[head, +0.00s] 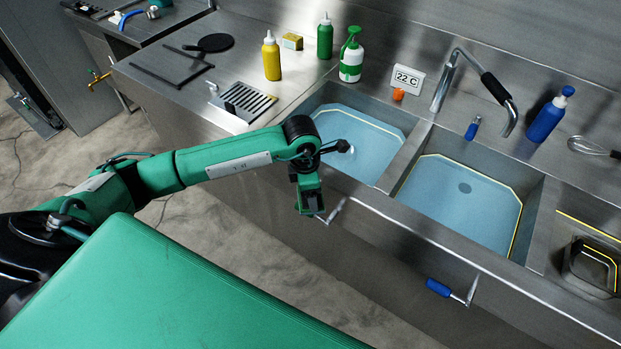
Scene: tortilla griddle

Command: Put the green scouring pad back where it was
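I cannot make out a green scouring pad anywhere in the head view. A small yellow block (292,41) lies at the back of the steel counter, between the yellow bottle and the green bottle. My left gripper (311,208) points down in front of the left sink basin (360,140), near the counter's front edge. Its fingers are small and dark here, and I cannot tell whether they are open or hold anything. My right gripper is not in view.
A yellow bottle (271,58), green bottle (325,38) and green-white spray bottle (351,58) stand behind the left basin. The right basin (462,200) lies beside it. A faucet (440,90), blue bottle (546,118) and whisk (590,148) are to the right.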

